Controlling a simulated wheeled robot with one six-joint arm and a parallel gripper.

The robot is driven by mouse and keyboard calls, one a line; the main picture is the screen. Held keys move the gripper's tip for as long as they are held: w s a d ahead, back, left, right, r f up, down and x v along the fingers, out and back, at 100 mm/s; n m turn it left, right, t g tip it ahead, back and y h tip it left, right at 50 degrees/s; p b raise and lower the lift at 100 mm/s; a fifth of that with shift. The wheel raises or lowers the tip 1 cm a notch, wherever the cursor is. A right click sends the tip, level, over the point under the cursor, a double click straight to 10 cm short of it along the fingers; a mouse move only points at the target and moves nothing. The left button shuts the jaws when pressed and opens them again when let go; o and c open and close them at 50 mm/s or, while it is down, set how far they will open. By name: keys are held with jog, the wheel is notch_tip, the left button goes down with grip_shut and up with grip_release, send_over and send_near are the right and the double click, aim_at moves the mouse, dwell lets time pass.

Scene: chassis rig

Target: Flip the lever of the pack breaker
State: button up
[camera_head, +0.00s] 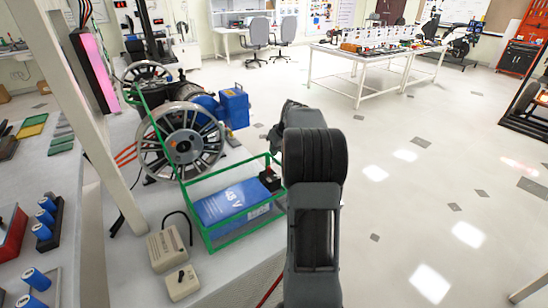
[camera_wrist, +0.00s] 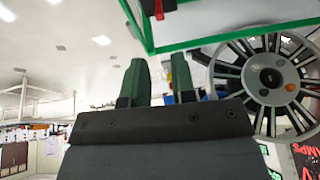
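A small black block with a red part (camera_head: 270,182), which looks like the pack breaker, sits at the right end of the blue 48 V pack (camera_head: 225,203) inside a green frame (camera_head: 240,240). In the wrist view, its red and black part (camera_wrist: 158,9) shows at the top edge, cut off, so the lever's position cannot be told. My gripper (camera_wrist: 158,58) is open, with a gap between its two dark green fingers and nothing between them. The fingers are apart from the breaker. In the head view, my dark arm stands just right of the frame.
A large spoked wheel (camera_head: 182,147) and a blue motor (camera_head: 234,106) stand behind the pack. Two beige boxes (camera_head: 168,247) (camera_head: 183,282) lie at its left front. A pale upright post (camera_head: 75,100) rises at left.

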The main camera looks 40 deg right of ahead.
jog(key=shift+v, duration=1.1)
